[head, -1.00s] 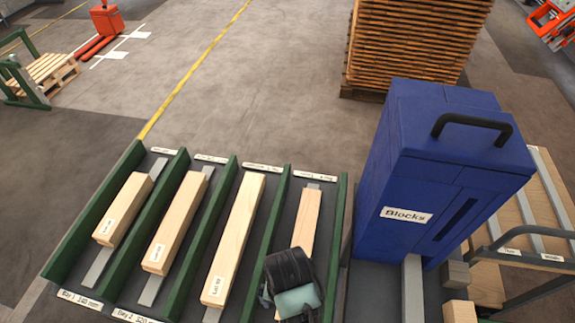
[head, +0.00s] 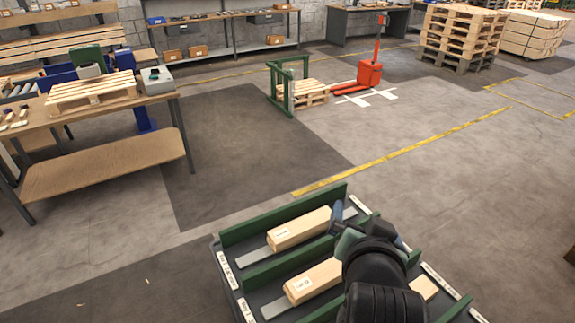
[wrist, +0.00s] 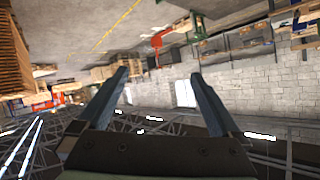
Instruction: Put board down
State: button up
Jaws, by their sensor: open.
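In the head view, a pale wooden board (head: 302,228) lies in the far bay of the green-divided rack (head: 285,217). A second labelled board (head: 313,281) lies in the bay nearer me, partly covered by my arm. The end of a third board (head: 424,288) shows to the right of my arm. My gripper (head: 337,218) appears over the rack, beside the far board in the picture; its height is unclear. In the wrist view my gripper (wrist: 160,76) is open with nothing between its fingers, facing out across the hall.
A workbench (head: 105,122) with a small pallet (head: 92,92) stands at left. A green frame (head: 290,88) with a pallet and a red pallet jack (head: 369,75) stand beyond the rack. Pallet stacks (head: 462,35) are at the back right. Open floor lies between.

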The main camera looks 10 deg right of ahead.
jog(key=a+r+n+t+y, duration=0.15)
jog(key=a+r+t, duration=0.3)
jog(key=r, duration=0.85)
jog(key=a+r+n+t, duration=0.35)
jog(key=a+r, duration=0.25)
jog(key=r, duration=0.6)
jog(key=s+a+r+n+t+y, duration=0.1)
jog(key=s+a+r+t, duration=0.2)
jog(key=s+r, duration=0.2)
jog(key=s+a+r+n+t+y, duration=0.1)
jog(key=s+a+r+t, duration=0.2)
jog(key=r, duration=0.6)
jog(key=shift+s+a+r+t+y, duration=0.15)
jog(key=shift+s+r+t+y, duration=0.35)
jog(key=shift+s, duration=0.45)
jog(key=shift+f, duration=0.1)
jog(key=shift+f, duration=0.2)
